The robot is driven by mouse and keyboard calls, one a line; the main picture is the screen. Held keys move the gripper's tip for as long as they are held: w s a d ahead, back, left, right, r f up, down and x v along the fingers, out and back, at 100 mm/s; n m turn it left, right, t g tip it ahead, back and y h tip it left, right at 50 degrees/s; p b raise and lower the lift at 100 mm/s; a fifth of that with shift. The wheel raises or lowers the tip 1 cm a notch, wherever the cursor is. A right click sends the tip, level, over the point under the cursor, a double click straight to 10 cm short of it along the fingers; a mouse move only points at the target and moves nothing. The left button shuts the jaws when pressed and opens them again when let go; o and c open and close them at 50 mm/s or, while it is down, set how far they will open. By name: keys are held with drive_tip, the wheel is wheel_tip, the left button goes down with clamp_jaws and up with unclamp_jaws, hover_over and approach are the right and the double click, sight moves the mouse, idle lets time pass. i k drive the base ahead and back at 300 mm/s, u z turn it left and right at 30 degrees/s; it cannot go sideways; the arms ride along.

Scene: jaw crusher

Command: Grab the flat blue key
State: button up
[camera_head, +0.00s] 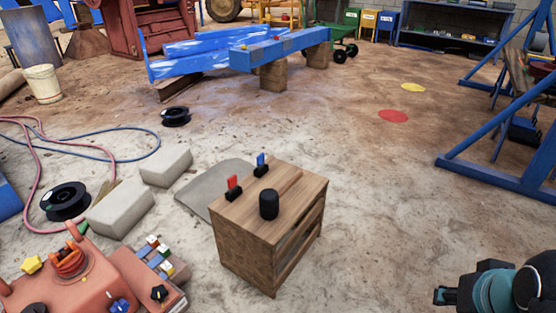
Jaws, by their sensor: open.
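The flat blue key (261,159) stands upright in a small black holder (261,170) near the back edge of a wooden box's top. A similar red key (233,182) stands in its own black holder to the left and nearer. My gripper (443,296) is partly in view at the lower right. It is open, well to the right of the box and apart from both keys. Part of my arm is cut off by the picture's edge.
A dark cylinder (269,204) stands on the wooden box (245,250), near both keys. An orange control unit (70,285) is at lower left. Concrete blocks (120,208), hoses and cable reels (66,201) lie left. A blue steel frame (500,178) is at right. Floor right of the box is clear.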

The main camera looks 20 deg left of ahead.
sight(259, 159)
drive_tip(key=i, duration=4.5)
drive_tip(key=u, duration=1)
drive_tip(key=i, duration=2.2)
drive_tip(key=u, duration=4.1)
drive_tip(key=i, duration=0.85)
